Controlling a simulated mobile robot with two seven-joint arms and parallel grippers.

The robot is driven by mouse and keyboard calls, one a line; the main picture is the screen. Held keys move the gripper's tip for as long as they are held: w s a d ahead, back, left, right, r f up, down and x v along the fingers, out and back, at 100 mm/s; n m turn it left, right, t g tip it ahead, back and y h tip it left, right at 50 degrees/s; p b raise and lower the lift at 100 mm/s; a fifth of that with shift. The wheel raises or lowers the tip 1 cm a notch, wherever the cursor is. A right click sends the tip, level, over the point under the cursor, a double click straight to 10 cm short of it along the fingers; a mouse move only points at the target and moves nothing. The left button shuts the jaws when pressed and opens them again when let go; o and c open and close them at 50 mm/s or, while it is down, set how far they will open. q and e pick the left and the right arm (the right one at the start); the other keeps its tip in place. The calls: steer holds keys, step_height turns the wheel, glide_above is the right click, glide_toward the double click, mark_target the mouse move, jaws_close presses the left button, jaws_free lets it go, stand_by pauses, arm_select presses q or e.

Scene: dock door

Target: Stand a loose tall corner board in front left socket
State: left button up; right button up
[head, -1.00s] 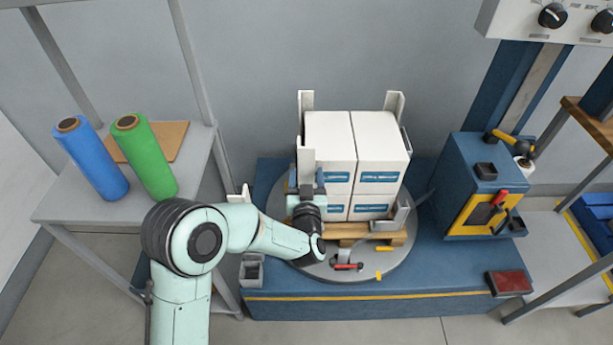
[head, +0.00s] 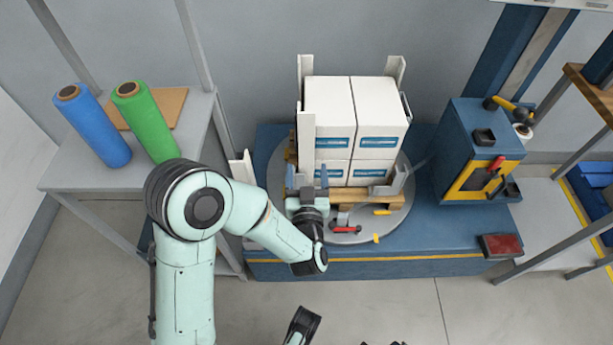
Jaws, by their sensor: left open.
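A tall white corner board (head: 307,138) stands upright at the front left corner of the carton stack (head: 357,115). Its foot and the front left socket are hidden behind my left gripper. My left gripper (head: 307,180) is open, with one finger on each side of the board's lower part; I cannot tell whether they touch it. Another white corner board (head: 243,170) shows its top behind my left arm, left of the turntable (head: 402,212). Boards also stand at the back left (head: 305,72) and back right (head: 396,70) corners.
A low white piece (head: 398,181) is at the front right corner. Red (head: 345,229) and yellow (head: 382,212) handles lie at the turntable's front. A blue machine cabinet (head: 460,155) stands right. Blue (head: 93,125) and green (head: 146,120) rolls stand on the left table.

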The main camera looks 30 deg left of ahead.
arm_select(q)
steer(key=s+d+f+m+g+h, duration=0.1)
steer(key=s+f+g+h, duration=0.15)
steer(key=f, duration=0.55)
steer(key=s+d+f+g+h, duration=0.1)
steer(key=f+g+h, duration=0.15)
steer(key=f, duration=0.65)
steer(key=s+d+f+m+g+h, duration=0.1)
steer(key=s+d+f+h, duration=0.15)
steer(key=f, duration=0.55)
steer(key=s+d+f+g+h, duration=0.2)
steer(key=s+f+g+h, duration=0.2)
steer(key=s+f, duration=0.7)
steer(key=shift+s+f+n+g, duration=0.3)
steer(key=shift+s+g, duration=0.35)
steer(key=shift+g, duration=0.45)
arm_select(e)
steer(key=shift+s, duration=0.15)
arm_select(q)
steer(key=shift+d+r, duration=0.15)
arm_select(e)
steer(key=shift+r, duration=0.1)
